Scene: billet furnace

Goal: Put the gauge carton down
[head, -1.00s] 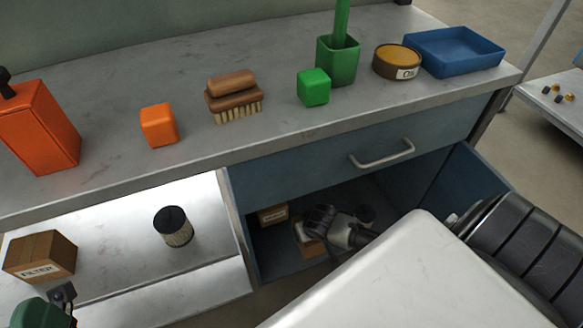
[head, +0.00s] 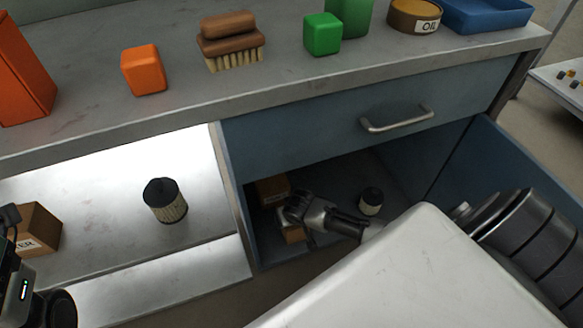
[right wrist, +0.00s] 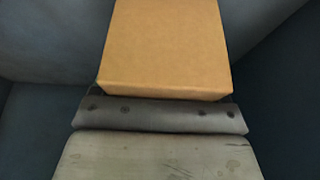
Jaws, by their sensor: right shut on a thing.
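The gauge carton (head: 293,235), a small brown box, is in the open cabinet under the counter. My right gripper (head: 290,217) is shut on it, with the arm reaching in from the right. In the right wrist view the carton (right wrist: 168,45) stands up plain and tan just past the gripper's pads. Its underside is hidden, so I cannot tell whether it touches the cabinet floor. Part of my left arm shows at the lower left edge, but its fingertips are not clear.
Another brown carton (head: 272,190) and a dark canister (head: 371,200) stand inside the cabinet. The cabinet door (head: 500,170) is open at right. On the metal shelf are a filter (head: 165,200) and a filter carton (head: 40,230). The counter (head: 300,85) above limits headroom.

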